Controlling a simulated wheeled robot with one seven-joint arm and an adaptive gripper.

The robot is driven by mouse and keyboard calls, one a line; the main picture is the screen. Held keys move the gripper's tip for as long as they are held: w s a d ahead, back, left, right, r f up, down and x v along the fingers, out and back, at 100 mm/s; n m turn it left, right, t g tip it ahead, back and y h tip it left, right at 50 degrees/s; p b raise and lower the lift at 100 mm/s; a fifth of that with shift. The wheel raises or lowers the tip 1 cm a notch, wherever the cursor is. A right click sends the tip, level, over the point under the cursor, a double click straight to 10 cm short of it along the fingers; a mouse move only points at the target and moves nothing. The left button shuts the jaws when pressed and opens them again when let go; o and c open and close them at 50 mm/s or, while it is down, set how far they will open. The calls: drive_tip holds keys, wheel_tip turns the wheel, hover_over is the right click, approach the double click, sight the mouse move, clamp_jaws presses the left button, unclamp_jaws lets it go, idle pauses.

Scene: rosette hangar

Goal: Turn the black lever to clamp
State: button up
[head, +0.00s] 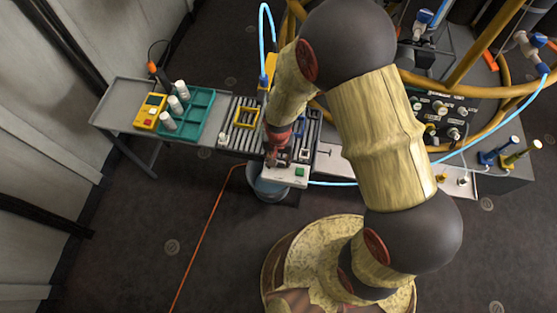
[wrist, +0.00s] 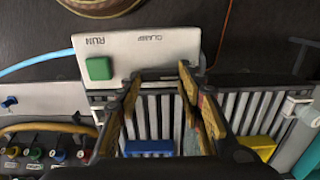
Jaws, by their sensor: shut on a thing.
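The white control panel (wrist: 115,58) shows in the wrist view with a green button (wrist: 99,68) under RUN and the word CLAMP beside it, both upside down. My gripper (wrist: 161,76) reaches over the panel's edge on the CLAMP side. Its jaws are shut on the black lever, which is mostly hidden among the dark fingers and hard to tell from them. In the head view my gripper (head: 275,156) points down at the panel (head: 280,176), just left of the green button (head: 300,172). The lever's exact angle cannot be told.
A roller conveyor (head: 228,130) runs left of the panel, carrying a yellow frame (head: 245,117). A teal tray (head: 188,122) with white cylinders and a yellow box (head: 150,111) stand farther left. A bucket (head: 268,190) is below the panel. Yellow hoses and blue tubes crowd the right.

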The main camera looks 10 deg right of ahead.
drive_tip(key=shift+n, duration=0.3)
drive_tip(key=n+p, duration=0.1)
drive_tip(key=n, duration=0.1)
drive_tip(key=n+p, duration=0.1)
drive_tip(key=shift+s+a+r+n+p, duration=0.1)
drive_tip(key=shift+s+n+p, duration=0.1)
drive_tip(key=shift+n+p, duration=0.2)
drive_tip(key=n, duration=0.1)
drive_tip(key=n+p, duration=0.1)
drive_tip(key=n, duration=0.1)
drive_tip(key=n+p, duration=0.1)
drive_tip(key=shift+s, duration=0.25)
drive_tip(key=n+p, duration=0.2)
drive_tip(key=n, duration=0.3)
drive_tip(key=shift+s, duration=0.2)
drive_tip(key=n+p, duration=0.1)
drive_tip(key=n, duration=0.3)
drive_tip(key=shift+s, duration=0.15)
drive_tip(key=shift+d+n, duration=0.2)
drive_tip(key=shift+n, duration=0.1)
drive_tip(key=o, duration=1.1)
drive_tip(key=shift+o, duration=0.3)
